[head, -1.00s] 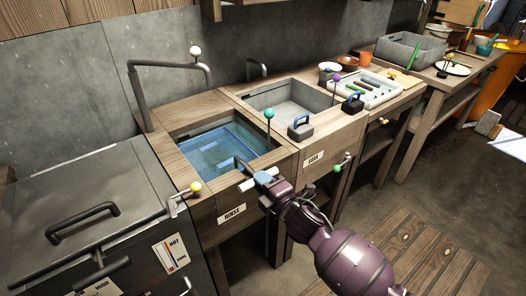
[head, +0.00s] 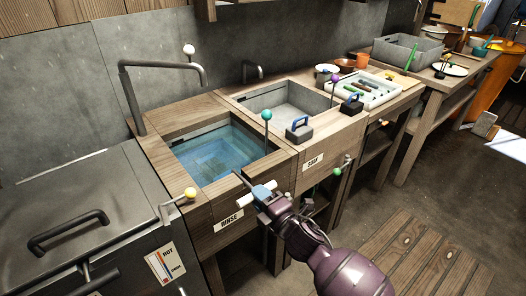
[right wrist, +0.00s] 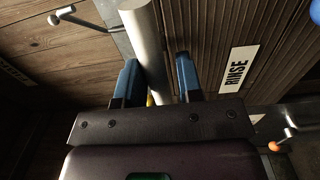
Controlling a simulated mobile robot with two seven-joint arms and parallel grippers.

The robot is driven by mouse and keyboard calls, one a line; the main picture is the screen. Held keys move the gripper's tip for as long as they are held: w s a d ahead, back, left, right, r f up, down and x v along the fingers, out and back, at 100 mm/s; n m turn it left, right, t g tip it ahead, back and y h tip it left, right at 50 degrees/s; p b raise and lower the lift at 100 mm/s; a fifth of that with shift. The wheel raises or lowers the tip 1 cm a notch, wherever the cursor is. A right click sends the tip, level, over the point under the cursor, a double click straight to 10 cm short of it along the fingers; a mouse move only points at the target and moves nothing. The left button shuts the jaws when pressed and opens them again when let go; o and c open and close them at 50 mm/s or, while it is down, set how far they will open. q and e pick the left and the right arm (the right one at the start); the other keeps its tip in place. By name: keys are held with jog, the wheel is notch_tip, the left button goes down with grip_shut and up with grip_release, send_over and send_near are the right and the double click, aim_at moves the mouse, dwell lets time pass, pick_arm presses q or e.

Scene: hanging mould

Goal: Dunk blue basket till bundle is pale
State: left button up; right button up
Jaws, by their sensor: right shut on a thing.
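The rinse basin (head: 281,158) holds clear blue water (head: 218,157). No basket stands out clearly; a faint blue shape shows under the water, and I cannot tell whether it is the blue basket. The bundle cannot be made out. My right gripper (head: 262,192) is at the basin's front edge, by the RINSE label (head: 229,222). Its blue fingers are shut on a white bar (right wrist: 147,45), which runs up between them in the right wrist view. A thin dark rod (head: 241,180) reaches from the gripper toward the water. My left gripper is not in view.
A soak basin (head: 318,97) lies to the right, with a blue-handled weight (head: 299,130) on its front edge. A grey lidded tank (head: 75,205) stands at the left. Knobbed levers, green (head: 266,115) and yellow (head: 190,193), stand close to the rinse basin.

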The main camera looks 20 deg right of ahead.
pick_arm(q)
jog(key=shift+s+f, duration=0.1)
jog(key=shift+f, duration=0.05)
pick_arm(e)
jog(key=shift+s+f, duration=0.2)
jog(key=shift+f, duration=0.6)
jog(key=shift+r, duration=0.35)
jog(key=r+p, duration=0.5)
jog(key=r, duration=0.2)
jog(key=r+p, duration=0.5)
jog(key=r, duration=0.1)
jog(key=shift+w+r, duration=0.2)
jog(key=shift+r, duration=0.15)
jog(key=shift+c, duration=0.8)
pick_arm(q)
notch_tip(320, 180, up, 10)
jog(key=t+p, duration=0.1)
jog(key=p, duration=0.1)
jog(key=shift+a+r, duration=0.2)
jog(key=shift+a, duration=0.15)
pick_arm(e)
jog(key=shift+r, duration=0.95)
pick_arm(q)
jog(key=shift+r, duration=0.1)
